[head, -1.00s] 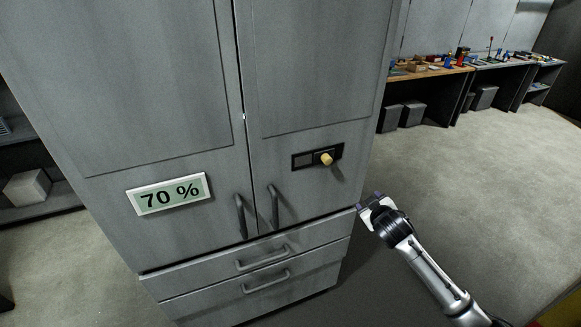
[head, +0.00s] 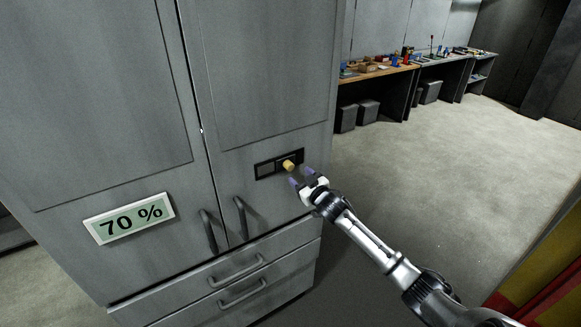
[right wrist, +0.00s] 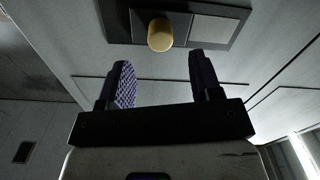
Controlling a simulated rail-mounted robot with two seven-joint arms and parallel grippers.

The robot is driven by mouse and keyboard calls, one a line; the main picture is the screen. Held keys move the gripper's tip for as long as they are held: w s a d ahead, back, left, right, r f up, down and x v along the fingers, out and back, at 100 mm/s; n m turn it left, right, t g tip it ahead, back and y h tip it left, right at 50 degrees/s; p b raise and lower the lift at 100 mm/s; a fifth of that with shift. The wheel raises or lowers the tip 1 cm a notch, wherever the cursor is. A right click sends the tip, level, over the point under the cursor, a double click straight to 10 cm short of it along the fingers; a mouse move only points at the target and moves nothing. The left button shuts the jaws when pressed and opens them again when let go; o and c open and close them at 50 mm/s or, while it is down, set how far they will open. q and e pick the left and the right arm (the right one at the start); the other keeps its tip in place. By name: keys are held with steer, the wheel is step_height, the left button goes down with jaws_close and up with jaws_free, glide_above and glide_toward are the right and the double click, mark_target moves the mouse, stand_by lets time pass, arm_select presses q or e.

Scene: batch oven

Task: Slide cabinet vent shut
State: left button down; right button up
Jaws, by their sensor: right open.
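The cabinet vent (head: 265,169) is a black slotted frame on the right cabinet door. A yellow knob (head: 289,165) sticks out toward the frame's right end, with a grey panel to its left. My right gripper (head: 300,177) is open and empty, just in front of and slightly below right of the knob in the head view. In the right wrist view, the knob (right wrist: 160,34) shows beyond the two fingertips (right wrist: 160,60), centred between them sideways, and I see no contact. The vent frame (right wrist: 232,38) runs to the right there. My left gripper is not in view.
The grey cabinet (head: 110,90) has two door handles (head: 240,217) below the vent and drawers (head: 240,285) under them. A "70 %" sign (head: 130,218) is on the left door. A workbench (head: 375,72) stands far back; open floor lies right of the cabinet.

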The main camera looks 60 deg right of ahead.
mark_target(291, 168)
steer(key=shift+p+x, duration=0.35)
steer(key=shift+x, duration=3.05)
jaws_close()
